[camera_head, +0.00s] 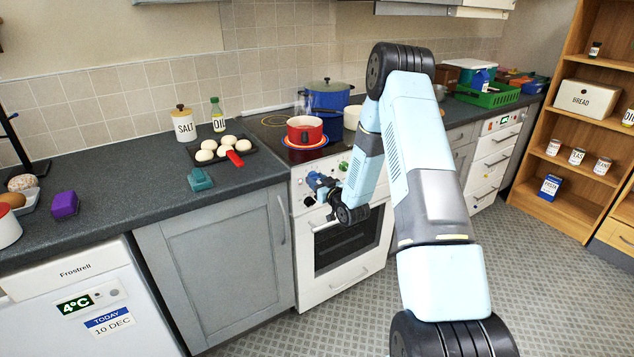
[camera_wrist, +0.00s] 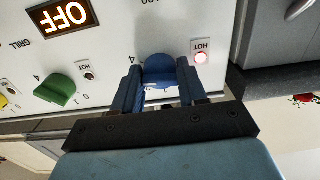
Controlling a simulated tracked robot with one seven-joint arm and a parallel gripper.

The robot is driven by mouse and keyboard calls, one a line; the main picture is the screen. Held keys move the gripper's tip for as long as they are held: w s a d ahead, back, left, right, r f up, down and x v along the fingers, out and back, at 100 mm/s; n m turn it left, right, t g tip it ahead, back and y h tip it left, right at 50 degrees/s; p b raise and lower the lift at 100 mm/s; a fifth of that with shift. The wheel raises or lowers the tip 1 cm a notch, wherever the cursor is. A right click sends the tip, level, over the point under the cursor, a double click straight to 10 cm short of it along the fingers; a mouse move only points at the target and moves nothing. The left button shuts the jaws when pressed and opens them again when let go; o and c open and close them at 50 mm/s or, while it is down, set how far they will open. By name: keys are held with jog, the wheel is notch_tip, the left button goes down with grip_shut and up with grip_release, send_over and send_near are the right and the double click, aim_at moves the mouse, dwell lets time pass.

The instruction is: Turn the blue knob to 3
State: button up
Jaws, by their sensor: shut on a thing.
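The blue knob (camera_wrist: 158,70) sits on the white stove's front panel, between my gripper's two fingers in the wrist view. My gripper (camera_wrist: 158,84) is shut on it, one finger on each side. A 4 is printed to the left of the knob in that view; its pointer and other numbers are hidden or too unclear to read the setting. In the head view my gripper (camera_head: 316,184) is at the left of the stove panel and hides the blue knob.
A green knob (camera_wrist: 57,90) and part of a yellow knob (camera_wrist: 3,101) are beside it on the panel. An OFF display (camera_wrist: 63,15) is lit. A red pot (camera_head: 305,131) stands on the hob above, near a blue pot (camera_head: 328,98). The oven door handle (camera_head: 340,222) runs below.

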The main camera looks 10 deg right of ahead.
jog(key=shift+n, duration=1.9)
jog(key=o, duration=1)
jog(key=shift+o, duration=0.2)
jog(key=v, duration=1.3)
jog(key=shift+s+d, duration=0.2)
jog(key=shift+s, duration=0.15)
